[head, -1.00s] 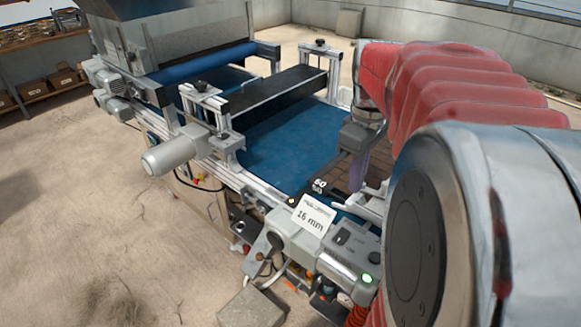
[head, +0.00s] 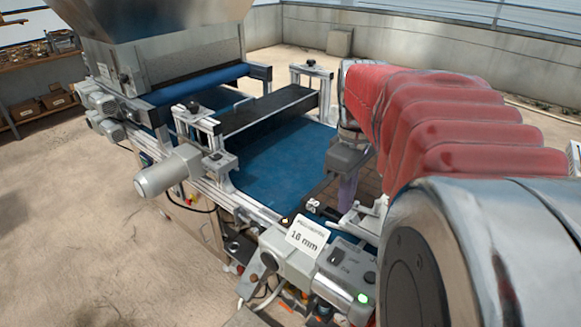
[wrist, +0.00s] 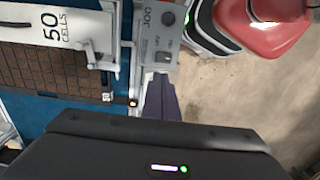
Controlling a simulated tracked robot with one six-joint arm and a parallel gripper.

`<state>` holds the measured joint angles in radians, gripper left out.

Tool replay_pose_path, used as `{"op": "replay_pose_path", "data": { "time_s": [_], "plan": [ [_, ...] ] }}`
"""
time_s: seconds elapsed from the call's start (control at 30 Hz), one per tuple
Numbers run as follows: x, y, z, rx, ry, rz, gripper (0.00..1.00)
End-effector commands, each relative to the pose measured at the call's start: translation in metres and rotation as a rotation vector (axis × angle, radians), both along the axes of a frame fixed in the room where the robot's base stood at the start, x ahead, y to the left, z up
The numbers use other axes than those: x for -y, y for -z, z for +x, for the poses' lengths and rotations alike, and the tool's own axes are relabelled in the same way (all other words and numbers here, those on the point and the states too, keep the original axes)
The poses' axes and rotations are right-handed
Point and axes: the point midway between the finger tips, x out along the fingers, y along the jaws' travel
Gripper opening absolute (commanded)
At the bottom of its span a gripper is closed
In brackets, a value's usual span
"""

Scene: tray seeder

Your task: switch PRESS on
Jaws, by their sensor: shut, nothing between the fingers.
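A grey control box (head: 325,275) sits at the near end of the seeder, with a dark rocker switch, small buttons and a lit green lamp (head: 362,298) on it. The wrist view shows the box (wrist: 147,45) from above, with a "JOG" label, a round knob (wrist: 167,18) and a switch (wrist: 163,57). I cannot read a PRESS label on any control. My gripper (wrist: 161,78) is shut and empty, its dark purple fingers ending just below that switch in the wrist view. I cannot tell whether they touch it. In the head view my gripper (head: 346,198) hangs behind the box.
A "16 mm" card (head: 305,235) stands on the box's left. The blue belt (head: 275,165) runs behind it to a bridge and hopper (head: 165,25). A brown cell tray (wrist: 40,75) with a "50 CELLS" card (wrist: 58,25) lies left of my fingers.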

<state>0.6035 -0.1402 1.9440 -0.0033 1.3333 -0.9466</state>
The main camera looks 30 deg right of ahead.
Motion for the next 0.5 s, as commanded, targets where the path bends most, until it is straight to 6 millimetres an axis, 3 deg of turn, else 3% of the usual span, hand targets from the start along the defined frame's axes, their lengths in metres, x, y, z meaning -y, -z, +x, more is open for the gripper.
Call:
{"op": "replay_pose_path", "data": {
  "time_s": [0.27, 0.5],
  "plan": [
    [-0.001, -0.007, 0.0, 0.002, -0.001, -0.002, 0.0],
    [-0.007, -0.037, -0.001, 0.003, -0.003, -0.002, 0.0]
  ]
}}
